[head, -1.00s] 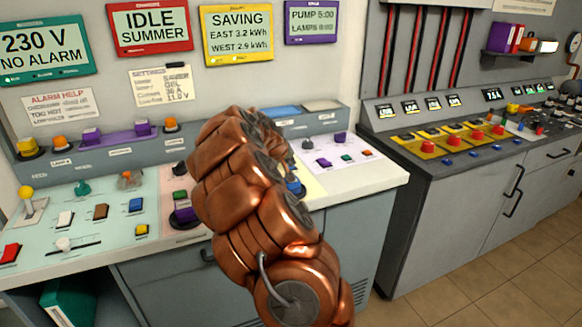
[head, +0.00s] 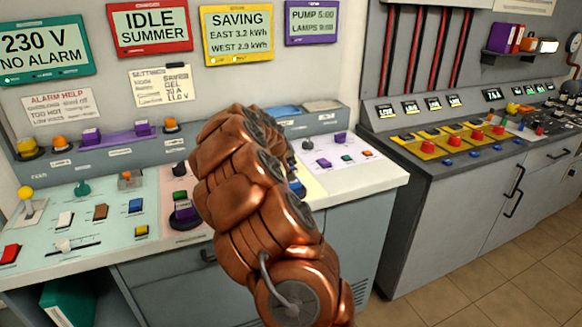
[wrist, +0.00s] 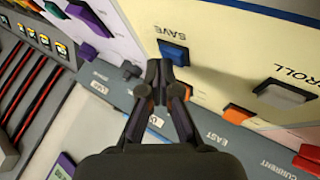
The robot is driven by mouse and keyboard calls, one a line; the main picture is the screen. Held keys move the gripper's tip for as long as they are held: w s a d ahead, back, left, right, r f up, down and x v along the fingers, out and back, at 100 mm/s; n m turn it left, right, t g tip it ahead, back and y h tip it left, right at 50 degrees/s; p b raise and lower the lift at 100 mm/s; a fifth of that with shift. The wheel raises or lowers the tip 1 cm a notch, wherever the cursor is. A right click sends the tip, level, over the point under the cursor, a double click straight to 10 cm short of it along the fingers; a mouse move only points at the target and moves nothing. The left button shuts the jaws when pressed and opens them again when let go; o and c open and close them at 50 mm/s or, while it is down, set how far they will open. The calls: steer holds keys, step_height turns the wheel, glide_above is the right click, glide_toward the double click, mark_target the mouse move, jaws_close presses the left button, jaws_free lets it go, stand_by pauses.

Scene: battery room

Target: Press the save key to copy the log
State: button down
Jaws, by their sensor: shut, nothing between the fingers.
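The save key (wrist: 174,53) is a blue key on a pale cream panel in the wrist view, with the word SAVE printed beside it. My gripper (wrist: 160,78) is shut and empty. Its fingertips are at the near edge of the blue key in the picture; I cannot tell whether they touch it. In the head view my copper arm covers the middle of the desk and hides the gripper. A blue key (head: 297,187) shows partly at the arm's right edge there.
In the wrist view a grey key (wrist: 280,95) by the word SCROLL and an orange key (wrist: 237,114) are to the right of the save key. A yellow SAVING display (head: 238,35) hangs on the wall.

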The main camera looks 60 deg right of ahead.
mark_target(290, 167)
steer(key=shift+r, duration=0.45)
steer(key=shift+w+r+p, duration=0.15)
steer(key=shift+r+p, duration=0.55)
steer(key=shift+r, duration=1.8)
